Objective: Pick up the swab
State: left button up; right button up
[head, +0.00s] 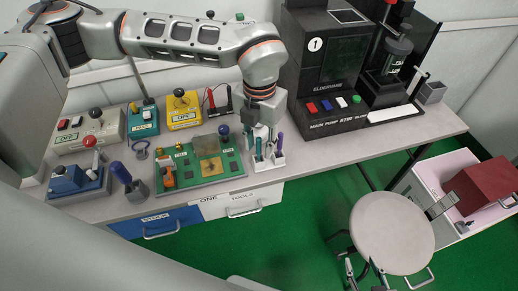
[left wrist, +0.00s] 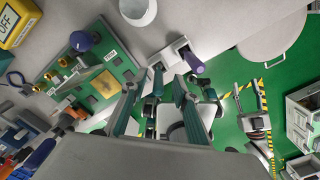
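A slim tool with a purple handle (head: 281,143) stands upright in a small white holder (head: 277,163) at the table's front edge. It also shows in the left wrist view (left wrist: 192,60), just beyond my fingertips. It may be the swab, but I cannot tell for sure. My left gripper (head: 264,148) points down over the holder, to the left of the purple handle. Its two fingers stand apart in the left wrist view (left wrist: 157,88), with nothing clearly held between them. My right gripper (head: 362,272) is low at the bottom of the head view, open and empty, away from the table.
A green circuit board (head: 228,170) with a blue-knobbed part lies left of the holder. Several testers, including a yellow one (head: 183,113), stand behind it. A large black machine (head: 325,60) stands behind right. A round stool (head: 392,232) is in front; the table's right front is clear.

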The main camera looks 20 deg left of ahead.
aim_at(259, 154)
pick_arm(q)
notch_tip(259, 154, down, 3)
jog(key=shift+w+a+f, duration=0.1)
jog(key=shift+f, duration=0.05)
grip_shut()
jog(key=shift+r, duration=0.2)
